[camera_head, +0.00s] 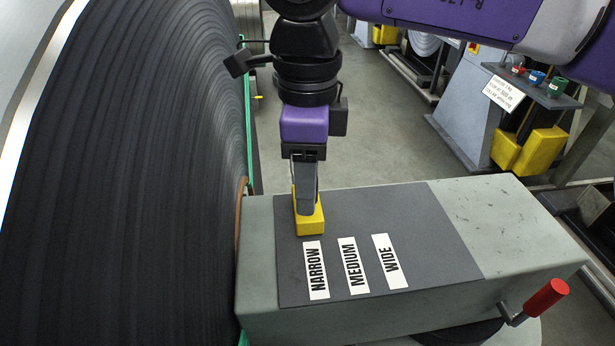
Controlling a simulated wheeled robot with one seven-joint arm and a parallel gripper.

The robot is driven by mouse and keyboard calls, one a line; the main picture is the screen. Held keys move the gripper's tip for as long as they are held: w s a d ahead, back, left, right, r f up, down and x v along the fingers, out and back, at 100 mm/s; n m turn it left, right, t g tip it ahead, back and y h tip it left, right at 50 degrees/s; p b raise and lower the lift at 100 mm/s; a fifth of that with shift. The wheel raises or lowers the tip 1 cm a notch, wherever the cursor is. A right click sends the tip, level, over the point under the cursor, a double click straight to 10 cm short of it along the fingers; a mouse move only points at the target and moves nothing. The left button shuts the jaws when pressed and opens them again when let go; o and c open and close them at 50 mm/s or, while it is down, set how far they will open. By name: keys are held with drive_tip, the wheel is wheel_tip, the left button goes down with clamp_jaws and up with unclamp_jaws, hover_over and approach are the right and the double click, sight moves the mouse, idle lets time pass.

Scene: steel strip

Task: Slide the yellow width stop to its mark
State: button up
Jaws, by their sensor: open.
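The yellow width stop (309,224) sits on the dark grey plate (430,235) on top of a grey-green block. It stands just above the NARROW label (316,270), in line with it. The MEDIUM label (352,265) and the WIDE label (390,261) lie to its right. My gripper (305,205) points down from above, its fingers at the yellow stop. The fingers hide part of the stop, and I cannot tell whether they touch it. My gripper is open.
A large dark steel coil (130,180) stands close on the left of the block. A red-handled crank (545,298) sticks out at the block's front right. A stand with coloured items and a sign (503,94) is at the back right. The plate's right side is clear.

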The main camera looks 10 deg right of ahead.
clamp_jaws()
idle(1.4)
